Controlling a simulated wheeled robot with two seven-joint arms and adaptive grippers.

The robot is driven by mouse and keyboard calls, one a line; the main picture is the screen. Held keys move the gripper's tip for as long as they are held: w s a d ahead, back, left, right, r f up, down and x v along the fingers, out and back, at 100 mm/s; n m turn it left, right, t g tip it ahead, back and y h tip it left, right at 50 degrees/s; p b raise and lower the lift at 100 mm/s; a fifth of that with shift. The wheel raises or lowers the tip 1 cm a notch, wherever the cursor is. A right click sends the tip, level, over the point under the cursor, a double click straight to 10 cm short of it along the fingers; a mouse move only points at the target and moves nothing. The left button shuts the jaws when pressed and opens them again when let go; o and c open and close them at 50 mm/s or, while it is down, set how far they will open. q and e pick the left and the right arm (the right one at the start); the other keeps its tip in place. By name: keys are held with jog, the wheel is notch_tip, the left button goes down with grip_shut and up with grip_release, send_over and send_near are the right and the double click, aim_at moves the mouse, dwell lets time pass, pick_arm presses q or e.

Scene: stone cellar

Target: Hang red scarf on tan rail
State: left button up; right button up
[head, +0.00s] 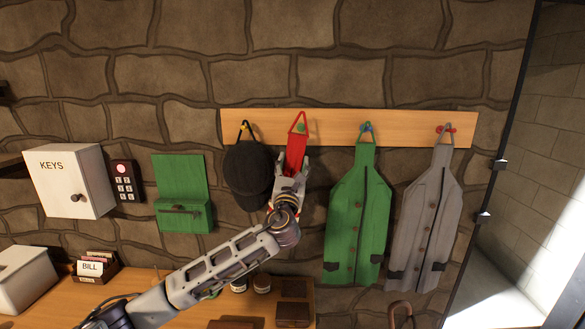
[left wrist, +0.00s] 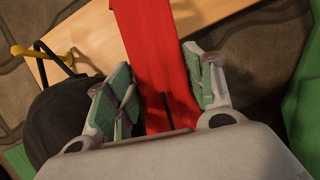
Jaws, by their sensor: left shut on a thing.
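The tan rail (head: 340,122) runs along the stone wall and bears coloured pegs. The red scarf (head: 296,148) hangs in front of the rail, its red loop up at the green peg (head: 301,128). The peg shows inside the loop's outline; I cannot tell whether the loop rests on it. My left gripper (head: 292,168) is shut on the scarf below the loop and hides its lower part. In the left wrist view the scarf (left wrist: 150,40) runs up between the two fingers, and its top is out of frame. My right gripper is not in view.
A black cap (head: 246,172) hangs close left of my gripper on the yellow peg. A green jacket (head: 352,225) and a grey jacket (head: 424,225) hang to the right. A key cabinet (head: 70,180) and green wall box (head: 182,195) are left. A wooden table (head: 140,290) stands below.

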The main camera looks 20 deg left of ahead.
aim_at(292, 176)
pick_arm(q)
jog(key=shift+w+a, duration=0.15)
jog(key=shift+w, duration=0.4)
jog(key=shift+w+a+f+b, duration=0.1)
jog(key=shift+w+f+b, duration=0.2)
jog(key=shift+f, duration=0.3)
jog(key=shift+w+a+f+b, duration=0.1)
jog(key=shift+w+f+b, duration=0.15)
jog(key=shift+f, duration=0.4)
jog(key=o, duration=0.9)
jog(key=shift+o, duration=0.2)
jog(key=shift+s+d+f, duration=0.1)
jog(key=shift+s, duration=0.05)
jog(key=v, duration=1.1)
jog(key=shift+s, duration=0.35)
